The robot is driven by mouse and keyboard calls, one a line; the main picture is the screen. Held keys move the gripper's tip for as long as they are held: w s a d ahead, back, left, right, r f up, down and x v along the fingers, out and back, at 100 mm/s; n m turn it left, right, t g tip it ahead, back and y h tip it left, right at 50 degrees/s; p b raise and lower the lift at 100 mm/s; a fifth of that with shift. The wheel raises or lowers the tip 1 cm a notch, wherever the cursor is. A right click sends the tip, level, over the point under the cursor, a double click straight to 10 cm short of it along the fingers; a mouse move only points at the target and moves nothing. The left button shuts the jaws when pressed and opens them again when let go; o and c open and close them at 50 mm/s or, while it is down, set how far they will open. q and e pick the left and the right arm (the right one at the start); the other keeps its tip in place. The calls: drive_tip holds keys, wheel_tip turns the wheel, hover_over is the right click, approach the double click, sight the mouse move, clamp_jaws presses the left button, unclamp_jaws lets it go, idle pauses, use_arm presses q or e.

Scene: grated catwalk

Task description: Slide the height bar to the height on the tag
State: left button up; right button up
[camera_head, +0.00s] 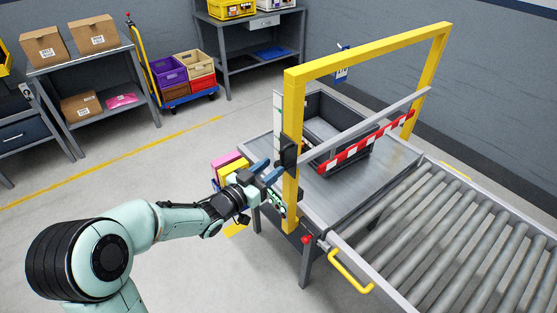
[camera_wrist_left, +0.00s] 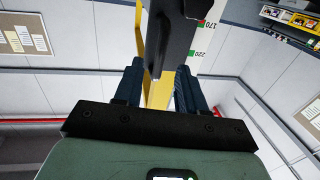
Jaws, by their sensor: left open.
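A yellow gantry frame (camera_head: 365,53) stands over the table. A grey bar (camera_head: 365,124) and a red-and-white striped bar (camera_head: 362,147) cross it; a black slider block (camera_head: 289,152) sits on its near post. My left gripper (camera_head: 266,171) is open beside the block. In the wrist view the dark block (camera_wrist_left: 170,40) appears between and beyond its fingers; contact is unclear.
A dark open bin (camera_head: 338,120) stands on the metal table (camera_head: 392,160) under the frame. A roller conveyor (camera_head: 455,240) extends to the front right. Pink and yellow boxes (camera_head: 228,164) are close behind my left gripper.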

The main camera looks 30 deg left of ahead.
sight(281, 161)
use_arm(q)
drive_tip(key=w, duration=0.2)
drive_tip(key=w+d, duration=0.1)
drive_tip(key=w, duration=0.1)
drive_tip(key=shift+a, duration=0.1)
clamp_jaws()
drive_tip(key=shift+r, duration=0.2)
unclamp_jaws()
